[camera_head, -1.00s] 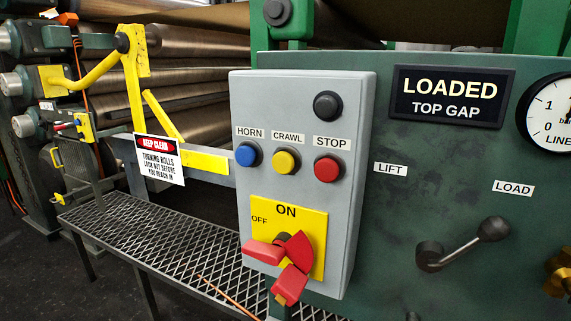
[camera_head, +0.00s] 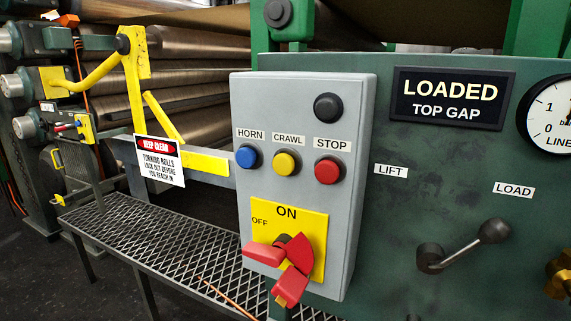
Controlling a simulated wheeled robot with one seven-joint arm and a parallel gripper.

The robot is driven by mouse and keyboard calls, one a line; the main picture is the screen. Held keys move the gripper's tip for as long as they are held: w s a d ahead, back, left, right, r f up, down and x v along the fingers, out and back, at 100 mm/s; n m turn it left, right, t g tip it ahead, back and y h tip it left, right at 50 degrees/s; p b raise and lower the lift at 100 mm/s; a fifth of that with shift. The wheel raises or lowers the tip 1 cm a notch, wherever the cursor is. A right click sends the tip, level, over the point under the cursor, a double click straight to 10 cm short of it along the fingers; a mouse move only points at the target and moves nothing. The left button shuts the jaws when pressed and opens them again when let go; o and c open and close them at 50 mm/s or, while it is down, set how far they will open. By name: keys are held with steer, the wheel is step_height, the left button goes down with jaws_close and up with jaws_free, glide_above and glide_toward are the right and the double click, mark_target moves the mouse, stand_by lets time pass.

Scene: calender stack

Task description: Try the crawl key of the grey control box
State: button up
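The grey control box (camera_head: 259,190) stands in the middle of the head view, its front facing me. The yellow crawl key (camera_head: 285,163) is a round button under the CRAWL label, between the blue HORN button (camera_head: 248,156) and the red STOP button (camera_head: 328,170). A dark round button or lamp (camera_head: 328,107) sits above STOP. Below is a yellow ON/OFF plate (camera_head: 317,229) with a red rotary handle (camera_head: 299,250) and red pieces hanging at its lower edge. My gripper is not in the head view.
A green panel (camera_head: 400,230) on the right carries a "LOADED TOP GAP" sign (camera_head: 447,98), a lever (camera_head: 465,244) and a gauge (camera_head: 551,115).

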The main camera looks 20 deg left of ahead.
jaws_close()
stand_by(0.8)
